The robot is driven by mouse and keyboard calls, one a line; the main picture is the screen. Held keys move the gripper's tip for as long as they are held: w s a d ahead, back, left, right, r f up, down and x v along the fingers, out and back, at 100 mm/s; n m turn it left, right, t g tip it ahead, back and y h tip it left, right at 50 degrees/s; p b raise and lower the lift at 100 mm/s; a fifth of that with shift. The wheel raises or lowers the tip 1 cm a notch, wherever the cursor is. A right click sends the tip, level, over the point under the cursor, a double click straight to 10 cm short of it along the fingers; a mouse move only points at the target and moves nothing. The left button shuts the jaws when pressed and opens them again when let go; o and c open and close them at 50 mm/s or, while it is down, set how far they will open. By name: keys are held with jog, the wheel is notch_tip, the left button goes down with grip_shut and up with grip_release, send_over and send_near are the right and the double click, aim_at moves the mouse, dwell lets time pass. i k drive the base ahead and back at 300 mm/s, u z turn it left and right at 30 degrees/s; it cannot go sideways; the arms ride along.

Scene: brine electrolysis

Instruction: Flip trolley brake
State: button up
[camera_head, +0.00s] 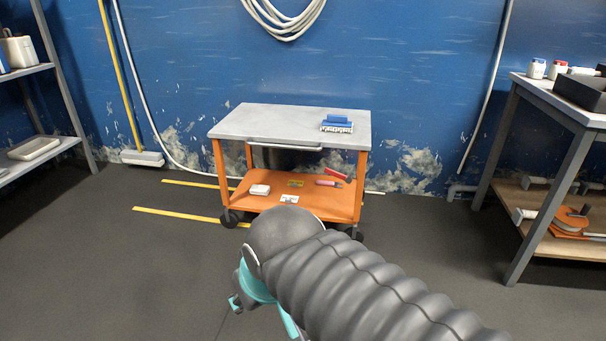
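The trolley has a grey top (262,122) and an orange lower shelf (318,205). It stands against the blue wall on dark wheels; the front left wheel (229,218) shows. A short red bar (337,174) slants above the right part of the lower shelf; I cannot tell whether it is the brake. My arm, in a grey ribbed sleeve, crosses in front of the trolley's front right corner and partly hides the wheel there. Teal parts at my arm's end (236,303) show low in front of the trolley, apart from it. My gripper's fingers cannot be made out.
A blue-handled brush (337,124) lies on the trolley top. Small items, including a white box (260,190), lie on the lower shelf. Yellow floor strips (178,215) run to the trolley. A workbench (560,115) stands right, a shelf rack (40,150) left. The left floor is clear.

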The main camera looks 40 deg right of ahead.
aim_at(347, 179)
jog(key=z, duration=1.3)
jog(key=k, duration=0.65)
jog(key=z, duration=0.75)
jog(key=i, duration=1)
jog(key=u, duration=0.05)
